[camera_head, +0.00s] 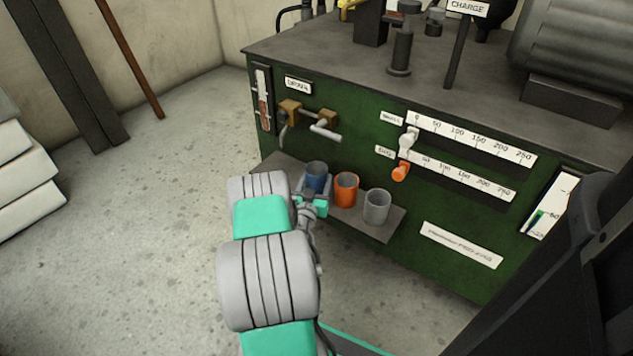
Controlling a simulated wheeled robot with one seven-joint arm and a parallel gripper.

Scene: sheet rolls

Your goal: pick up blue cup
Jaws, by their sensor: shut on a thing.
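The blue cup (316,176) stands upright at the left of a small shelf (381,228) on the front of a green machine. My gripper (314,194) is at the blue cup, with its jaws shut on it. The gripper covers the cup's lower part, so I cannot tell whether the cup still touches the shelf. An orange cup (346,190) stands just to the right of the blue cup, close to my gripper. A grey cup (377,207) stands further right on the same shelf.
The green machine (455,270) rises behind the shelf. Its front carries valve handles (325,127), an orange-tipped lever (401,171) and scales, above the cups. Bare concrete floor (140,250) lies open to the left. White stacked blocks (25,185) stand at the left edge.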

